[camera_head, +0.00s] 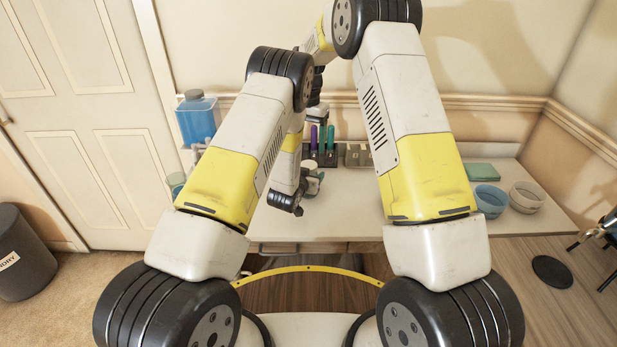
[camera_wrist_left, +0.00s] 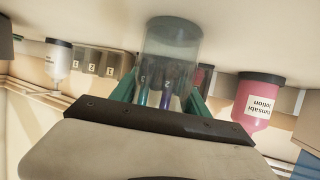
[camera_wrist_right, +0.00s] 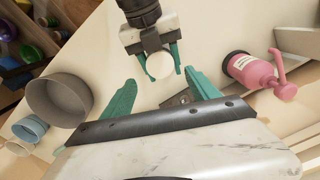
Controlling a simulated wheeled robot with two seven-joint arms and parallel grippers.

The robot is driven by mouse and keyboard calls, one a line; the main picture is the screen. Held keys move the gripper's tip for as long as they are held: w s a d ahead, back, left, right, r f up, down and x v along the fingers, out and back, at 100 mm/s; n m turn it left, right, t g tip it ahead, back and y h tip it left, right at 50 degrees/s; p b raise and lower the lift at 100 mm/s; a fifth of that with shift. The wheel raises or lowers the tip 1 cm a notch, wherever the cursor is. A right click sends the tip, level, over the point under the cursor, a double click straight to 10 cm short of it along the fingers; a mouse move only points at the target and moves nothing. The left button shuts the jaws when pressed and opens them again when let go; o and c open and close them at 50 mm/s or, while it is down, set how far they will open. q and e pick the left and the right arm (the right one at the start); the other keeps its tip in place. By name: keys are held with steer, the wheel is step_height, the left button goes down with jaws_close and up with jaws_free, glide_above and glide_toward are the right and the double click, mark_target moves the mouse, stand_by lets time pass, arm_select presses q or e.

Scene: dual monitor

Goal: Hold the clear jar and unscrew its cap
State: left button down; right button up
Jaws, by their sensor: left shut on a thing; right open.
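The clear jar (camera_wrist_left: 170,55) is between the teal fingers of my left gripper (camera_wrist_left: 165,90), which is shut on its sides. In the right wrist view the jar's round white cap (camera_wrist_right: 160,65) faces my camera, with the left gripper (camera_wrist_right: 160,58) around the jar. The jar also shows small in the head view (camera_head: 313,184), over the table. My right gripper (camera_wrist_right: 163,82) is open and empty. Its teal fingers are spread wide, and the cap appears between and beyond their tips, apart from them. In the left wrist view the cap end is hidden.
A pink lotion bottle (camera_wrist_right: 255,72) stands on the table, near a rack of markers (camera_head: 324,155). A blue bottle (camera_head: 196,118) is at the left. A blue bowl (camera_head: 490,203), a beige bowl (camera_head: 527,196) and a green block (camera_head: 482,172) sit at the right. The table's right middle is clear.

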mark_target(308, 165)
steer(key=shift+f+m, duration=0.2)
steer(key=shift+m, duration=0.6)
steer(key=shift+r+m, duration=0.15)
steer(key=shift+m, duration=1.05)
step_height(308, 165, down, 8)
steer(key=shift+r, duration=0.1)
steer(key=c, duration=1.5)
steer(key=n, duration=1.3)
